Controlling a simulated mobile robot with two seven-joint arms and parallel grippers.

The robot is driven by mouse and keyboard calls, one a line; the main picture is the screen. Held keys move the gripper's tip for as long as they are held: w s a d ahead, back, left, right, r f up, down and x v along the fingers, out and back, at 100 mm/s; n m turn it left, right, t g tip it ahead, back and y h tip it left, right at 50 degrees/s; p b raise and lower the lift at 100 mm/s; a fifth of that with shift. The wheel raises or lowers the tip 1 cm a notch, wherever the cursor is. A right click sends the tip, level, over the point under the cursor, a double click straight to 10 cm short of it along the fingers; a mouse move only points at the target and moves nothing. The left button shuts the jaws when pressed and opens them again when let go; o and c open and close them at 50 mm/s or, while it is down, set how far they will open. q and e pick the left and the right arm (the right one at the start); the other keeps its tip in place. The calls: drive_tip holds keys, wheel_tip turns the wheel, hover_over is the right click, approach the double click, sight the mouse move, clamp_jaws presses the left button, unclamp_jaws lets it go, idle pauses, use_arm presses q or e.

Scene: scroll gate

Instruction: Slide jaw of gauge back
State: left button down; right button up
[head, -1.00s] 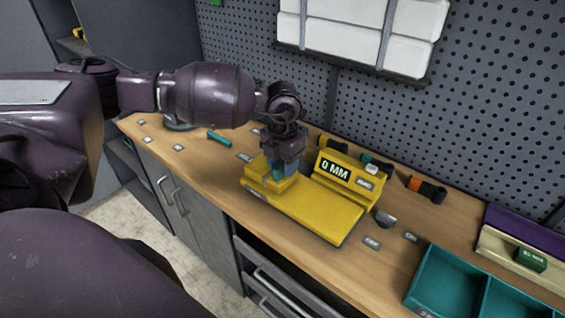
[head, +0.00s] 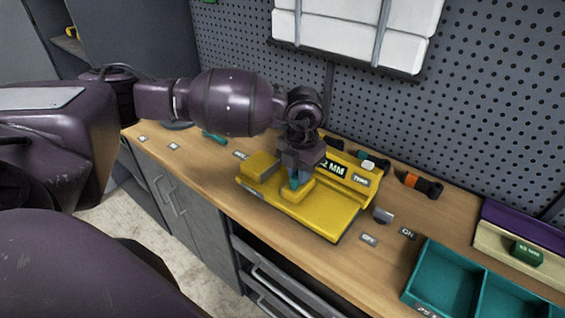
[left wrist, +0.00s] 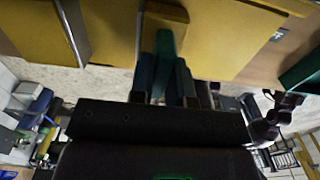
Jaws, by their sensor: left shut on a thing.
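The yellow gauge (head: 325,217) lies on the wooden workbench with its display (head: 335,169) at the back, partly hidden by my left gripper; the readable part ends in "2 MM". A fixed yellow block (head: 261,165) stands at its left end. The sliding jaw (head: 296,196) stands apart from that block, around the middle of the bed. My left gripper (head: 297,182) points down and is shut on the jaw's teal grip; the teal grip (left wrist: 165,44) also shows between the fingers in the left wrist view. My right gripper is not in view.
A teal tray (head: 447,275) stands at the front right, near a beige holder (head: 500,245) with a green block. A grey rounded piece (head: 383,215) lies just right of the gauge. An orange-and-black tool (head: 420,185) lies behind. A pegboard closes off the back.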

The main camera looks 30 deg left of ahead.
use_arm(q)
drive_tip(key=shift+s+d, duration=0.2)
drive_tip(key=shift+d, duration=1.9)
drive_tip(key=c, duration=1.1)
unclamp_jaws()
drive_tip(key=shift+d, duration=0.2)
drive_tip(key=shift+a, duration=0.15)
wheel_tip(320, 180, up, 11)
drive_tip(key=shift+f, duration=0.1)
